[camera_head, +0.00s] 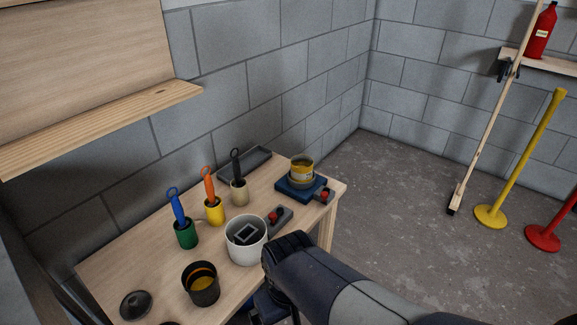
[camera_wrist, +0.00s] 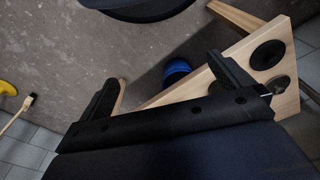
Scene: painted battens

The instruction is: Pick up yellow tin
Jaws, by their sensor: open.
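A tin with a yellow band (camera_head: 302,173) stands upright on a blue platform (camera_head: 290,193) at the far right end of the wooden table (camera_head: 140,245). A yellow pot (camera_head: 215,213) with an orange-handled brush stands further left. My gripper (camera_wrist: 163,72) is open in the wrist view, its two black fingers apart with nothing held. In the head view my forearm hides most of it, near the table's front edge. The yellow-banded tin does not show in the wrist view.
A white bucket (camera_head: 245,247), a dark tin with amber contents (camera_head: 201,290) and a green pot (camera_head: 186,235) crowd the table. A grey tray (camera_head: 244,166) lies against the wall. A shelf (camera_head: 110,125) overhangs at left. A blue object (camera_wrist: 176,70) is low beside the table.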

